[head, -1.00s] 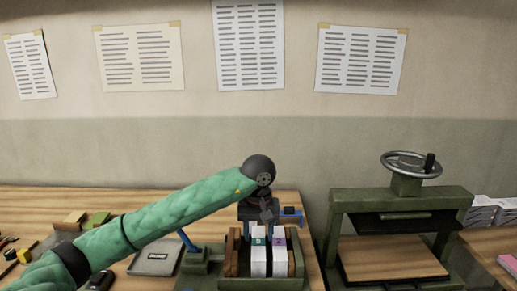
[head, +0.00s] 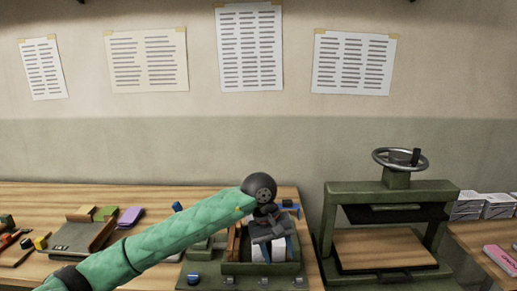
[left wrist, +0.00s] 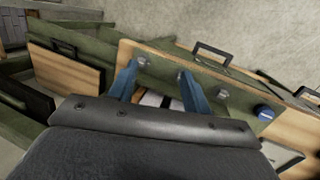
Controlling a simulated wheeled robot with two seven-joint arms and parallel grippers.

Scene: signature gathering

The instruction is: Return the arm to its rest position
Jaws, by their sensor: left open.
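My left arm, in a green sleeve, reaches in from the left in the head view. My left gripper (head: 275,246) is over the green fixture (head: 235,267) on the bench. White paper blocks (head: 257,253) stand in the fixture, partly hidden by the gripper. In the left wrist view, the two blue fingers of the gripper (left wrist: 158,88) are apart, with a pale, partly hidden piece showing between them. I cannot tell whether the fingers touch the blocks. My right gripper is in neither view.
A green press (head: 390,220) with a handwheel stands to the right of the fixture. A grey tray (head: 77,236), a purple block (head: 130,216) and small coloured pieces lie on the left of the bench. Paper stacks (head: 498,206) and a pink box (head: 503,258) are at the far right.

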